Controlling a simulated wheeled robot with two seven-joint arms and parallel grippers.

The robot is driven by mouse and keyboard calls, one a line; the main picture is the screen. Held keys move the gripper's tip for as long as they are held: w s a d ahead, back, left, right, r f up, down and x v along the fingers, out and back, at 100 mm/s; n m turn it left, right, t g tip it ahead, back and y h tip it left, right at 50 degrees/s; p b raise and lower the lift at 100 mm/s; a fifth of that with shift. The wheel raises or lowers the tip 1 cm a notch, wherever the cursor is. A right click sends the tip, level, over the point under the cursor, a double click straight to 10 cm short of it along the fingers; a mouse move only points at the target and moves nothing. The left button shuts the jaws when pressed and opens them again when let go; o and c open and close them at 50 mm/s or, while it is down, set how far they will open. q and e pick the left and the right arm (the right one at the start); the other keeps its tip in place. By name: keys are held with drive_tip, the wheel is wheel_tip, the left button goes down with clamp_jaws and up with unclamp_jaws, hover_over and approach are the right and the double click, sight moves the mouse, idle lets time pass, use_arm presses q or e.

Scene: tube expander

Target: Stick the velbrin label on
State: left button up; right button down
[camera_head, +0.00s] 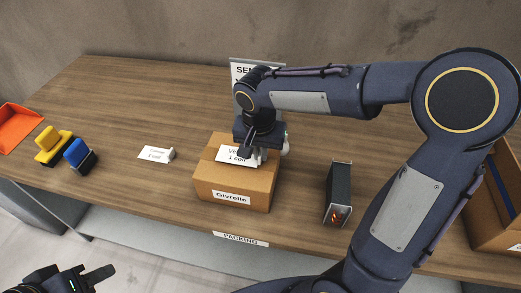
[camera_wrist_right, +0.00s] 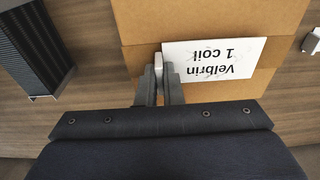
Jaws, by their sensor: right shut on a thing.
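The white Velbrin label (camera_head: 236,155) reads "Velbrin 1 coil" in the right wrist view (camera_wrist_right: 210,60). My right gripper (camera_wrist_right: 159,82) is shut on the small pale tab (camera_wrist_right: 158,62) at the label's edge. The label lies flat over the top of the closed cardboard box (camera_head: 234,181); I cannot tell whether it touches. The box has a "Givrelle" label (camera_head: 231,197) on its front. My right arm partly hides the box top in the head view. My left gripper (camera_head: 100,281) is low at the bottom left, partly cut off, away from the table things.
Another white label with a tab (camera_head: 156,153) lies left of the box. A dark ribbed unit with an orange glow (camera_head: 338,193) stands right of it. Yellow (camera_head: 53,146) and blue (camera_head: 77,153) items and an orange tray (camera_head: 17,125) are left. An open carton (camera_head: 489,220) stands far right.

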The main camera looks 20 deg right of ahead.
drive_tip(key=shift+f+b, duration=0.4)
drive_tip(key=shift+f, duration=0.15)
idle(0.5)
idle(0.4)
drive_tip(key=c, duration=1.5)
unclamp_jaws()
drive_tip(key=r, duration=0.8)
drive_tip(key=shift+s+a, duration=0.25)
drive_tip(key=shift+s, duration=0.15)
drive_tip(key=shift+f, duration=0.1)
drive_tip(key=shift+d, duration=0.1)
